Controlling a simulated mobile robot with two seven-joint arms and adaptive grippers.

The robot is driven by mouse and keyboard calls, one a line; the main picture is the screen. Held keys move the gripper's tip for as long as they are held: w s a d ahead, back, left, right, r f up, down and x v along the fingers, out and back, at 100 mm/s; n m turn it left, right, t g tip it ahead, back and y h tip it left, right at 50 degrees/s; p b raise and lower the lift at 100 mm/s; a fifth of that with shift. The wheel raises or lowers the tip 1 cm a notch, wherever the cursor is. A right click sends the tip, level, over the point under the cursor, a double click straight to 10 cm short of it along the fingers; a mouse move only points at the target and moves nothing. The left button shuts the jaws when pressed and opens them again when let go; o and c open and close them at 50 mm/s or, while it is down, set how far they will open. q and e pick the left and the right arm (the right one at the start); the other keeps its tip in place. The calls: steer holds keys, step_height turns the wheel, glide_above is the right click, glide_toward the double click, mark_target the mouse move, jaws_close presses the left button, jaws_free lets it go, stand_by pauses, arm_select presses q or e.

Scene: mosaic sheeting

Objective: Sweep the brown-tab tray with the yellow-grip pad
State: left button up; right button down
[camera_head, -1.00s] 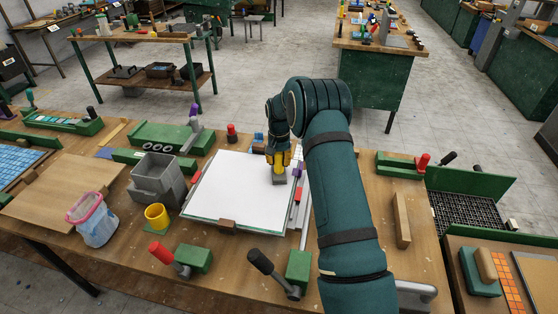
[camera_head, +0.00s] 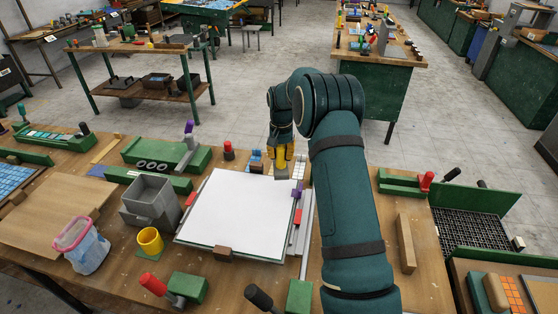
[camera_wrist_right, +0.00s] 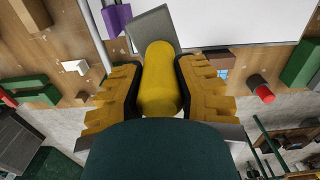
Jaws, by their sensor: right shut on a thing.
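The tray (camera_head: 222,254) with a brown tab at its front edge lies on the bench and bears a flat white surface (camera_head: 235,210). My right gripper (camera_head: 283,160) is over the tray's far right corner. In the right wrist view my right gripper (camera_wrist_right: 160,72) is shut on the yellow grip (camera_wrist_right: 158,90) of the pad, its fingers on both sides. The grey plate of the pad (camera_wrist_right: 150,27) overlaps the edge of the white surface there; whether it touches is unclear. My left gripper is not in view.
Left of the tray stand a yellow cup (camera_head: 150,241), a grey bin (camera_head: 149,203) and a pink-rimmed container (camera_head: 85,248). Green clamps with red (camera_head: 180,287) and black (camera_head: 260,298) handles stand at the front. A wooden bar (camera_head: 405,243) lies at the right.

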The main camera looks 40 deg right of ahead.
steer(key=shift+s+a+r, duration=0.1)
steer(key=shift+a+r, duration=0.05)
steer(key=shift+r, duration=0.5)
steer(key=shift+f, duration=0.1)
steer(key=shift+a, duration=0.2)
steer(key=s+a+n+b, duration=0.5)
steer(key=a+n+b, duration=0.2)
steer(key=a, duration=0.4)
steer(key=s+a+n+b, duration=0.5)
steer(key=a+n+b, duration=0.2)
steer(key=a, duration=0.4)
steer(key=shift+s+a+n, duration=0.15)
steer(key=shift+n, duration=0.25)
